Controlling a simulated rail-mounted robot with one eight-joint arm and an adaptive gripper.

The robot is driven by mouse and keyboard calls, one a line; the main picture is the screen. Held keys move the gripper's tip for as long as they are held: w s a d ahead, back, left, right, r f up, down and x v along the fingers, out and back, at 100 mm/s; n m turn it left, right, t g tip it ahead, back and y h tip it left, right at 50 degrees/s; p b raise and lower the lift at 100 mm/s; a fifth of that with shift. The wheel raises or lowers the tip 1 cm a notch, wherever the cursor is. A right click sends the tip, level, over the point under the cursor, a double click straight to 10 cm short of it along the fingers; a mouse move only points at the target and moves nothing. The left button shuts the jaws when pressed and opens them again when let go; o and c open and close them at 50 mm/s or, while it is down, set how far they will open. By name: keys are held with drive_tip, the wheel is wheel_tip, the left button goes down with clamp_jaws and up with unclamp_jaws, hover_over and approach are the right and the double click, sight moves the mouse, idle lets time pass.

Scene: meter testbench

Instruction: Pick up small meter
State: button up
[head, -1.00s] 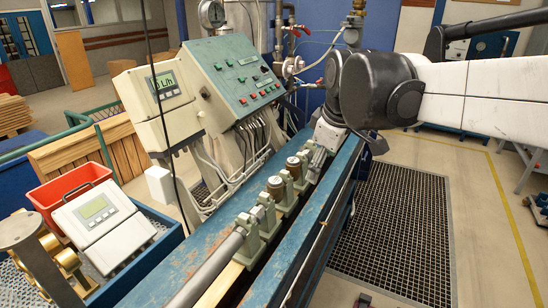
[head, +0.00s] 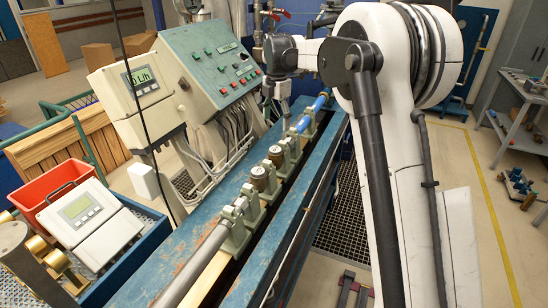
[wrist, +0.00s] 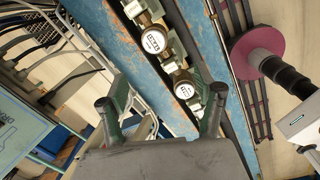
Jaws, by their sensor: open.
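Two brass meters with round white faces sit in line in the clamps of the blue bench. The nearer meter (head: 259,178) and the farther meter (head: 276,155) stand close together; I cannot tell which one is the small meter. In the head view my gripper (head: 281,104) points down over the bench, beyond both meters.
The blue bench (head: 178,240) carries grey clamps and a pipe (head: 196,262) along the meter line. A control panel (head: 214,65) with cables stands to the left. A red crate (head: 50,190) and a white display unit (head: 80,212) are at the lower left.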

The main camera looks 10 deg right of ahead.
sight(274, 148)
drive_tip(key=w+f, duration=0.1)
drive_tip(key=f, duration=0.2)
drive_tip(key=w+f+n+p, duration=0.1)
drive_tip(key=f, duration=0.3)
drive_tip(key=w+f+n, duration=0.1)
drive_tip(key=f, duration=0.3)
drive_tip(key=shift+f+g+p, duration=0.15)
drive_tip(key=shift+g+p, duration=0.15)
drive_tip(key=shift+s+d+f+p, duration=0.15)
drive_tip(key=shift+f+p, duration=0.15)
drive_tip(key=shift+f, duration=0.6)
drive_tip(key=shift+s+a+f+p, duration=0.15)
drive_tip(key=shift+f+p, duration=0.1)
drive_tip(key=shift+f, duration=0.7)
drive_tip(key=shift+s+d+f+p, duration=0.15)
drive_tip(key=shift+f+p, duration=0.15)
drive_tip(key=shift+f, duration=0.6)
clamp_jaws()
